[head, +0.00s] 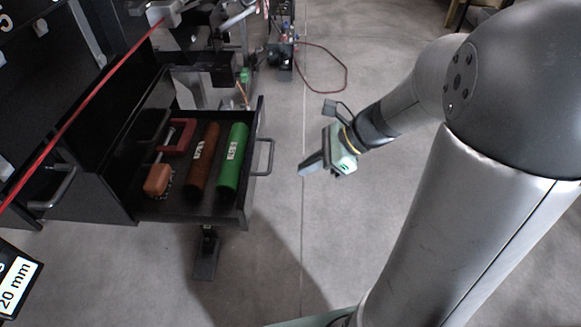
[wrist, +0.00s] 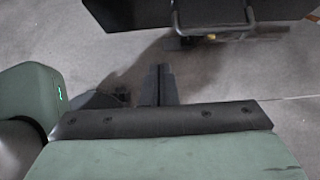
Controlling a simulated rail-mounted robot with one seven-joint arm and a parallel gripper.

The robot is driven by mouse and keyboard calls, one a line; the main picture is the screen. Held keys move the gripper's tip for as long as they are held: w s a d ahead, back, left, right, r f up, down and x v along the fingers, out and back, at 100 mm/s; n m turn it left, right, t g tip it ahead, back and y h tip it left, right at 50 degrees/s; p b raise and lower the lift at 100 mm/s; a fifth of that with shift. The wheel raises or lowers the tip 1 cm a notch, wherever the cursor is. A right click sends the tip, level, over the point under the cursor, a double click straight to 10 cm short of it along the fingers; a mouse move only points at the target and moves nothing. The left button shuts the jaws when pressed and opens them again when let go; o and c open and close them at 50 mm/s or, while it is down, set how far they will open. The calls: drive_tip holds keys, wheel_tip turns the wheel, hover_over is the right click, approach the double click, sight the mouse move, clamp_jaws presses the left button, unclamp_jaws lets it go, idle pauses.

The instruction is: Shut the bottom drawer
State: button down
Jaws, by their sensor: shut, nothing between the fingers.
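The open black drawer (head: 206,215) extends to the right out of the dark cabinet in the head view. It sits low, but whether it is the bottom one is hard to tell. Its metal handle (head: 266,158) is on its right-hand front face. In the wrist view the drawer front (wrist: 135,13) and its handle (wrist: 214,33) show at the top. My gripper (head: 308,169) is to the right of the handle, apart from it, with its fingers pointing left toward it. The fingers are shut and empty in the wrist view (wrist: 158,84).
The drawer holds a brown cylinder (head: 204,160), a green cylinder (head: 233,158), a red clamp (head: 183,136) and an orange-handled tool (head: 158,179). A red cable (head: 338,64) lies on the floor behind. The floor (head: 290,240) around my gripper is clear.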

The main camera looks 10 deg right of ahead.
sight(253, 188)
drive_tip(key=shift+w+a+f+b, duration=0.45)
drive_tip(key=shift+a+f, duration=0.55)
drive_tip(key=shift+a, duration=0.6)
drive_tip(key=shift+w+a+f+b, duration=0.3)
drive_tip(key=shift+a+f+b, duration=0.45)
drive_tip(key=shift+a, duration=0.9)
drive_tip(key=shift+w+a+f+b, duration=0.35)
drive_tip(key=shift+a+f, duration=0.85)
drive_tip(key=shift+a, duration=0.4)
drive_tip(key=shift+w, duration=0.1)
